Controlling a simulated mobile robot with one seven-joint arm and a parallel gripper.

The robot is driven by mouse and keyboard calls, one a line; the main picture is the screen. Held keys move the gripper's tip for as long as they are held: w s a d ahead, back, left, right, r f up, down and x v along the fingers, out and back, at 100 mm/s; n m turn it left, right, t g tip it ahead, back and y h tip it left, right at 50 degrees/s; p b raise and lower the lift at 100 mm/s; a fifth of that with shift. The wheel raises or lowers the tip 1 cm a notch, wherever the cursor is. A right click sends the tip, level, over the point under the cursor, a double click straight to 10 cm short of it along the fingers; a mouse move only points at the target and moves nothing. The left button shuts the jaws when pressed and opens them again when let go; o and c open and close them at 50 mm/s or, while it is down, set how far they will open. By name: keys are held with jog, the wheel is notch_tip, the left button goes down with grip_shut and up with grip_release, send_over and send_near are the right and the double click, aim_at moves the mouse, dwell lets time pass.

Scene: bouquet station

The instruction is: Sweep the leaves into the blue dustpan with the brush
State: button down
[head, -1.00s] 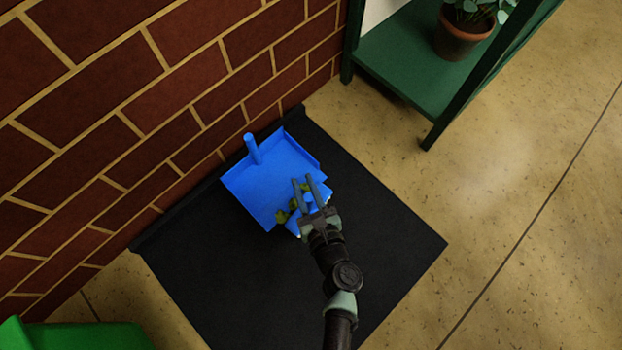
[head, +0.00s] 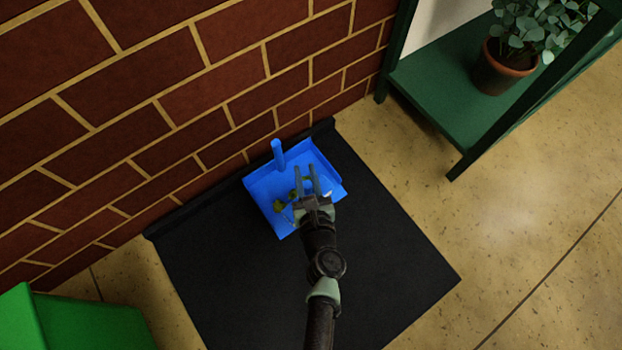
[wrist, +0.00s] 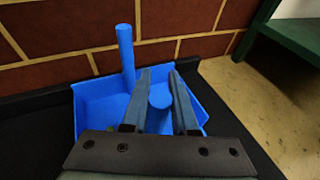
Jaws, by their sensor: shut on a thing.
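The blue dustpan (head: 265,187) lies on the black mat close to the brick wall, its upright handle (head: 278,155) at the wall side. The dustpan also shows in the wrist view (wrist: 92,100). Several small green leaves (head: 279,204) are inside the pan, left of my gripper. My gripper (head: 307,172) is over the pan, shut on the brush's blue handle. The round end of the brush handle (wrist: 160,95) shows between the fingers in the wrist view. The brush head is mostly hidden under my gripper; a bit of white shows at its right.
The black mat (head: 390,250) is clear around the pan. The brick wall (head: 150,100) rises behind it. A green shelf (head: 440,85) with a potted plant (head: 500,70) stands at the upper right. A bright green box-like object (head: 85,325) is at the lower left.

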notch_tip(320, 180, up, 6)
jog(key=w+a+p, duration=0.1)
jog(key=w+p, duration=0.1)
jog(key=p, duration=0.3)
jog(key=shift+w+a, duration=0.15)
jog(key=shift+a, duration=0.15)
dwell(0.3)
jog(key=shift+r, duration=0.1)
dwell(0.3)
